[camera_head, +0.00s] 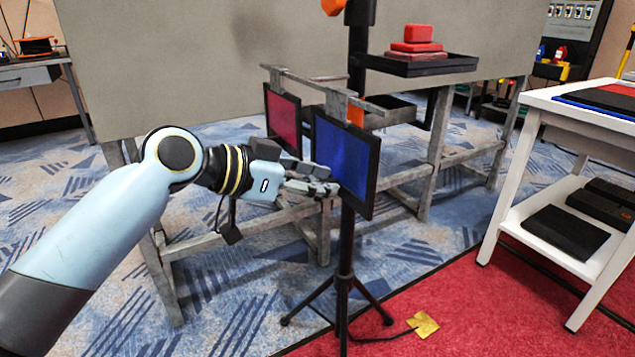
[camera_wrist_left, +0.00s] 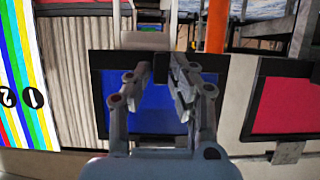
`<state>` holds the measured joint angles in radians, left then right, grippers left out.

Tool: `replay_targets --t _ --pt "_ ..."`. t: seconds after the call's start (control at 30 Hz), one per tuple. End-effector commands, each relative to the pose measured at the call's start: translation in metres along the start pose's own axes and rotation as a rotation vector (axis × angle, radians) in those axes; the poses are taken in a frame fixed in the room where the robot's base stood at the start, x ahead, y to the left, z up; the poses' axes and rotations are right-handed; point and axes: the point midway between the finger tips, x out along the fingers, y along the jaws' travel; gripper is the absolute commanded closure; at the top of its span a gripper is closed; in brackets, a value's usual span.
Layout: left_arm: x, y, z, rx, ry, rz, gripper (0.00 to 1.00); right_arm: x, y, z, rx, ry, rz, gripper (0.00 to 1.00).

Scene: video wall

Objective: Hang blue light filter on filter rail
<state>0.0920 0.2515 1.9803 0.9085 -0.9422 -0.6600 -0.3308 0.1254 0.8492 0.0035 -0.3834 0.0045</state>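The blue light filter (camera_head: 345,155) is a blue panel in a black frame. It hangs upright by a grey bracket from the front part of the grey filter rail (camera_head: 315,92). My left gripper (camera_head: 328,181) is in front of the left part of its face. In the left wrist view the blue filter (camera_wrist_left: 155,105) is behind the fingers. The left fingertips (camera_wrist_left: 162,68) stand apart with a narrow gap in front of the black top frame; whether they touch it is unclear. My right gripper is out of view.
A red filter (camera_head: 283,118) hangs farther back on the rail. A black tripod stand (camera_head: 343,270) is under the blue filter. A black tray (camera_head: 430,65) with red blocks is behind. A white shelf table (camera_head: 545,205) stands at right, and grey trestles are behind.

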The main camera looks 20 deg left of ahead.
Motion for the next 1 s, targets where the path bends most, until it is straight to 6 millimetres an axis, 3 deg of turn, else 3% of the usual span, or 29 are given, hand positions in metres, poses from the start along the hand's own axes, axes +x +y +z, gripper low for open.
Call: replay_targets --t 0.13,0.47,1.0 --pt "0.000 0.000 0.000 0.000 0.000 0.000 0.59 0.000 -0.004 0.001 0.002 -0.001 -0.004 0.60" --pt "-0.004 -0.001 0.001 0.001 -0.002 -0.001 0.59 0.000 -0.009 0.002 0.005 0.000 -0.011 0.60" --pt "-0.094 0.001 0.002 0.007 -0.007 0.003 0.59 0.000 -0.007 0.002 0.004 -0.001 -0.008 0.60"
